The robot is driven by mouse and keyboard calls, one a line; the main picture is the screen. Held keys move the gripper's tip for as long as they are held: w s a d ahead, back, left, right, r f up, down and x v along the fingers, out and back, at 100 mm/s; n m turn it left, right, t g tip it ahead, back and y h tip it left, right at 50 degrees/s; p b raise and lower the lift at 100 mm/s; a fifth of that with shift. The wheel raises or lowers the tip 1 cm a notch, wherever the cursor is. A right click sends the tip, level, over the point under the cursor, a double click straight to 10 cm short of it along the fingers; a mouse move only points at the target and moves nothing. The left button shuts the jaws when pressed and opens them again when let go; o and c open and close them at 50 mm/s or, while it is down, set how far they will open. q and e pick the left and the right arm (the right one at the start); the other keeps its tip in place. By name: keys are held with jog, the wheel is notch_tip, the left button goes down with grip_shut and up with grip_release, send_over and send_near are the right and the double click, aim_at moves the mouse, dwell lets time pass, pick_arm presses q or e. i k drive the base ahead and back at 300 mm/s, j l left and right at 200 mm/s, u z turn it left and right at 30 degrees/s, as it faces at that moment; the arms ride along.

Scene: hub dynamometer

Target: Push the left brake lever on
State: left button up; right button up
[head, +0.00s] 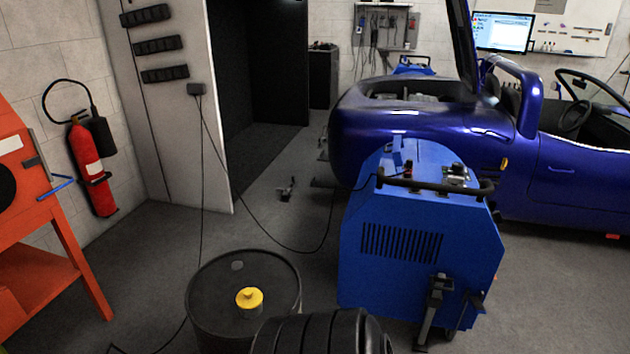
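A blue dynamometer cabinet (395,275) stands on the floor right of centre, beside the blue car. It has a vented side, a black handle bar (435,187) across its top, and small fittings on top. A dark upright lever-like part (432,312) is on its lower front, with a second dark slanted part (463,310) just to the right. I cannot tell for sure which part is the left brake lever, or whether it is on. Neither of my grippers is in view, and nothing touches the cabinet from my side.
A black drum (213,312) with a yellow cap and a black ribbed, tyre-like object (318,336) stand in front at the bottom. A cable runs across the floor. The blue car (420,125) is behind. An orange machine (35,250) and a red extinguisher (92,170) are at left.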

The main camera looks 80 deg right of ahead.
aim_at(478, 307)
jog(key=z, duration=3.75)
jog(key=i+j+z, duration=0.1)
jog(key=z, duration=0.2)
jog(key=i+j+z, duration=0.75)
jog(key=j+z, duration=0.2)
jog(key=j, duration=0.25)
